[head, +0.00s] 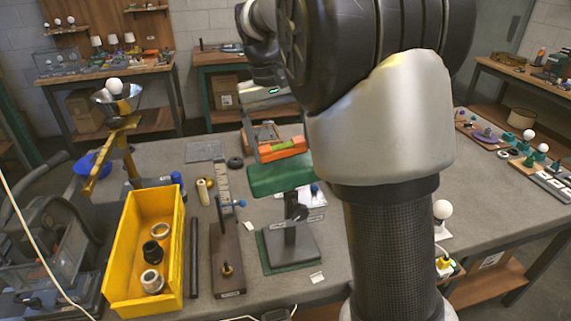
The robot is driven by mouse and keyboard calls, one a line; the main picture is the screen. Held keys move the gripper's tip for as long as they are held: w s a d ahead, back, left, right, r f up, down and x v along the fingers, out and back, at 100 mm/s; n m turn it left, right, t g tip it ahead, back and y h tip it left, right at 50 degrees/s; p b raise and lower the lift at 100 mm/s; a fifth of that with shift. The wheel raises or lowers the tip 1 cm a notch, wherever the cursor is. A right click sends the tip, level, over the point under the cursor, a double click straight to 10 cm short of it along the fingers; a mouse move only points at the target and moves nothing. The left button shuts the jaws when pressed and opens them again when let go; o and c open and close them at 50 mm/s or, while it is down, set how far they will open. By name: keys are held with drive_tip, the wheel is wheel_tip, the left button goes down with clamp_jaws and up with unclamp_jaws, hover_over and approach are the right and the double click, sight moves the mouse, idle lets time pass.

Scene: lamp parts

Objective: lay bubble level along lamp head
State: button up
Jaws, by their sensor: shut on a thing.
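The lamp head (280,178) is a long green block on a dark post above a square grey and green base. The level is just above the back edge of the lamp head in the picture. I cannot tell whether the two touch. My arm covers the right end of the lamp head and part of the table behind it.
A yellow bin (117,268) with several rings stands at the front left. A brown base with an upright ruler (223,188) is close left of the lamp head. A yellow-armed lamp (113,150) stands at the back left. A white bulb (442,210) is right of my arm.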

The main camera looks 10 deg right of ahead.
drive_tip(key=shift+d+f+b, duration=0.2)
drive_tip(key=shift+f+b, duration=0.15)
drive_tip(key=shift+f, duration=0.9)
idle(1.8)
drive_tip(key=o, duration=1)
wheel_tip(320, 180, up, 17)
drive_tip(key=a+p, duration=0.3)
drive_tip(key=s+d+t+y+p, duration=0.1)
drive_tip(key=s+d+t+p, duration=0.15)
drive_tip(key=s, duration=0.95)
drive_tip(key=s+f+t, duration=0.1)
drive_tip(key=s+f, duration=0.2)
drive_tip(key=s, duration=0.1)
drive_tip(key=s+f+t, duration=0.1)
drive_tip(key=s+f, duration=0.2)
drive_tip(key=s, duration=0.1)
drive_tip(key=s+f+t, duration=0.1)
drive_tip(key=s+f, duration=0.2)
drive_tip(key=s, duration=0.1)
drive_tip(key=shift+s+f+y, duration=0.1)
drive_tip(key=shift+f+y, duration=0.25)
drive_tip(key=shift+y, duration=0.05)
